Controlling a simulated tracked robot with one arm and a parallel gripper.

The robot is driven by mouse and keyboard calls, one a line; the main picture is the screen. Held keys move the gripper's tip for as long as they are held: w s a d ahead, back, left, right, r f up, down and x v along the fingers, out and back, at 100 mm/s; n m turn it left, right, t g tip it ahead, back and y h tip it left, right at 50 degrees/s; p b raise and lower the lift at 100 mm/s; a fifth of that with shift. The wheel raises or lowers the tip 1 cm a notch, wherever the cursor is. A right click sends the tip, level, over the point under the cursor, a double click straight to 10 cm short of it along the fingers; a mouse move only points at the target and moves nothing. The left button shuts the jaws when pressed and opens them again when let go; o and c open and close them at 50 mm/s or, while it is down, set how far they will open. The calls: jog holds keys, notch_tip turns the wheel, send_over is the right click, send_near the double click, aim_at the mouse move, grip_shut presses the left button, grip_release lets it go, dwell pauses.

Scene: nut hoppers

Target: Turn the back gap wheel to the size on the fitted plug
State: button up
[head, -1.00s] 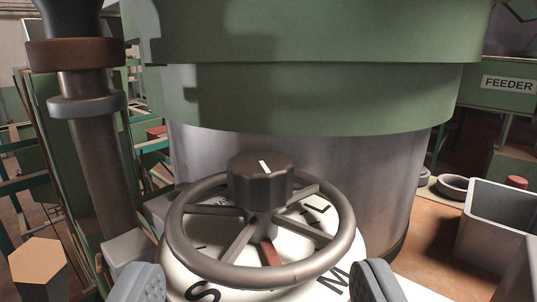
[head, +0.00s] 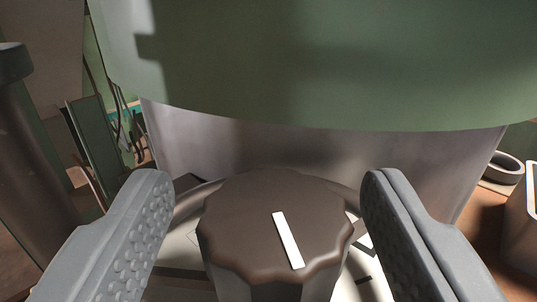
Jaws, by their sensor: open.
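The gap wheel's dark brown knob (head: 240,225) fills the lower middle of the head view, with a white pointer line (head: 288,240) on its top. The line runs from upper left to lower right. My gripper (head: 268,190) is open, with one grey finger on each side of the knob and a gap to it on both sides. Part of the wheel rim (head: 195,200) shows behind the knob. The white dial (head: 365,275) under it shows only in parts, and its letters cannot be read. No fitted plug can be made out.
A large green-and-grey hopper drum (head: 330,65) stands close behind the knob. A dark post (head: 30,150) stands at the left. At the right, a grey ring (head: 503,168) and a grey bin (head: 532,205) sit on the brown bench.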

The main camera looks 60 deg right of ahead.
jog(key=shift+w+d, duration=0.25)
jog(key=shift+d, duration=0.25)
jog(key=shift+d, duration=0.1)
jog(key=c, duration=1)
jog(key=shift+o, duration=0.2)
